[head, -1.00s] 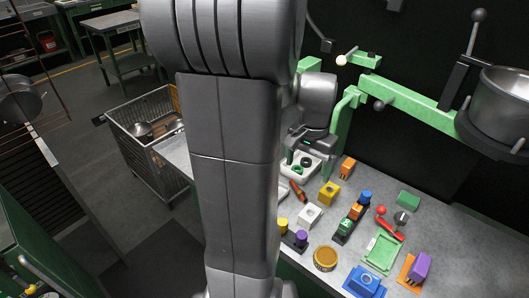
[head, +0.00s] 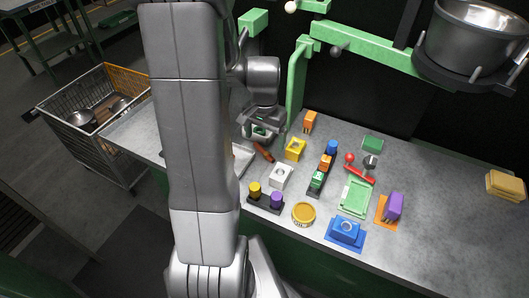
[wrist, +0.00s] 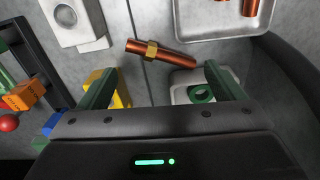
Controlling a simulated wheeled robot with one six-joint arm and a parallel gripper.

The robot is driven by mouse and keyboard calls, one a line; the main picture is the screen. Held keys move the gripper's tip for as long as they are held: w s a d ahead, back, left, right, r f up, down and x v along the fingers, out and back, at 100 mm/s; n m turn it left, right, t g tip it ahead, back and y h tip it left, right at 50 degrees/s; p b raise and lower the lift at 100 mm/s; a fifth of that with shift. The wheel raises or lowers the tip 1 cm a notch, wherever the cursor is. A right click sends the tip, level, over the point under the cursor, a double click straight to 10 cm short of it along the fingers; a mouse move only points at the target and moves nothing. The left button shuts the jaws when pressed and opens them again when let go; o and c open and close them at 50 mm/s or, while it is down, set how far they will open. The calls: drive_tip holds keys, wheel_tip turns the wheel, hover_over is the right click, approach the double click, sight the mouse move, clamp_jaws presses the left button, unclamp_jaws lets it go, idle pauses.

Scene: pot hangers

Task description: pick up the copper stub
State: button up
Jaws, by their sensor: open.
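A copper stub (wrist: 160,53) with a brass nut around its middle lies slantwise on the grey bench in the wrist view. In the head view it is a small reddish piece (head: 264,152) just below my gripper (head: 258,132). In the wrist view my gripper (wrist: 161,70) is open and empty, its two green fingers spread apart. The stub lies ahead of and between the fingertips, apart from both. More copper pieces (wrist: 250,7) lie in a pale tray (wrist: 212,35), partly cut off by the picture edge.
A yellow block (wrist: 122,95) is beside the left finger and a white block with a green ring (wrist: 184,94) beside the right one. A white block (head: 281,176) stands nearby. A green hanger arm (head: 365,47) holds a pot (head: 476,38) above.

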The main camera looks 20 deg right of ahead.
sight(265, 151)
drive_tip(key=shift+f, duration=2.25)
clamp_jaws()
wheel_tip(265, 151, up, 10)
